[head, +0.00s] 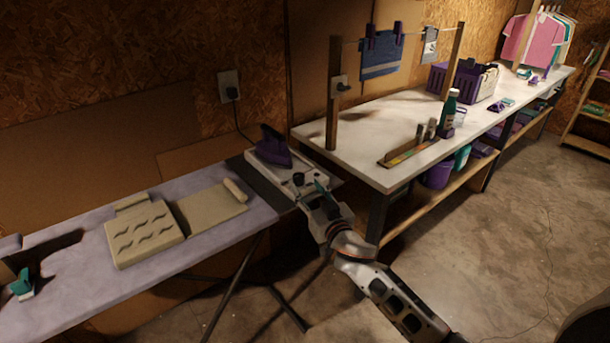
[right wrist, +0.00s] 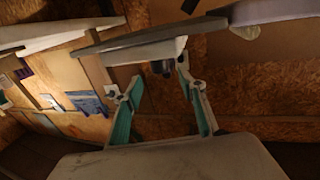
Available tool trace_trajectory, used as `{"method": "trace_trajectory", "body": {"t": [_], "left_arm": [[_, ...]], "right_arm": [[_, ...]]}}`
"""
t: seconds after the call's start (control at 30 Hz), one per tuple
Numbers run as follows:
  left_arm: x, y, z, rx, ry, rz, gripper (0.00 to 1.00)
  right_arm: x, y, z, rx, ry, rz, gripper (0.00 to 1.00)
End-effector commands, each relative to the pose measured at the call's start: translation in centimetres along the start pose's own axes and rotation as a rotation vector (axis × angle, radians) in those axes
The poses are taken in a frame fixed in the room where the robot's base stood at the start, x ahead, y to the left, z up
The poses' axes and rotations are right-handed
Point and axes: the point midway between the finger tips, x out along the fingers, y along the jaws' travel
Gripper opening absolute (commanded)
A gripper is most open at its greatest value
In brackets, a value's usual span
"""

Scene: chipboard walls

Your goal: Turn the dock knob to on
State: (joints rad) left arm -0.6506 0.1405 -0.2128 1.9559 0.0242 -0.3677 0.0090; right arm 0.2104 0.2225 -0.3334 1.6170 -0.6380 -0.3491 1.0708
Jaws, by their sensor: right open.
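The dock (head: 283,172) is a pale box at the right end of the ironing board, with a purple iron (head: 272,150) on its far part. A small dark knob (head: 298,179) stands on the dock's top, near my right gripper. My right gripper (head: 312,188) is open and empty at the dock's right side. In the right wrist view the dark knob (right wrist: 163,68) shows ahead, roughly between the teal-padded fingers (right wrist: 160,90), apart from them. The knob's setting is too small to read. At the left edge, a partly cut-off teal and grey shape (head: 22,285) may be my left gripper.
A beige pad with wavy slots (head: 143,235) and a flat beige piece (head: 210,212) lie on the ironing board (head: 75,290). A white workbench (head: 365,155) with a wooden post (head: 333,95) stands right of the dock. A cord runs from the wall socket (head: 229,86) towards the iron.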

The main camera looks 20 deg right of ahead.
Motion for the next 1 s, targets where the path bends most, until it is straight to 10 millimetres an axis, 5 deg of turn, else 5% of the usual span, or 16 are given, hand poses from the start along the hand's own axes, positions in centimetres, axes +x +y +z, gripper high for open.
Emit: {"method": "trace_trajectory", "body": {"t": [0.4, 0.83, 0.87, 1.0], "left_arm": [[0.3, 0.1, 0.5, -0.002, 0.000, 0.001, 0.40], [0.4, 0.0, 0.1, -0.002, 0.008, -0.001, 0.40], [0.4, 0.0, 0.1, -0.002, 0.008, -0.001, 0.40], [0.4, 0.0, 0.1, -0.002, 0.008, -0.001, 0.40]], "right_arm": [[5.8, 0.0, 0.1, 0.000, -0.001, 0.000, 0.41], [6.8, 0.0, 0.0, 0.001, -0.001, 0.000, 0.41], [6.8, 0.0, 0.0, 0.001, -0.001, 0.000, 0.38], [6.8, 0.0, 0.1, 0.000, -0.001, 0.000, 0.02]]}}
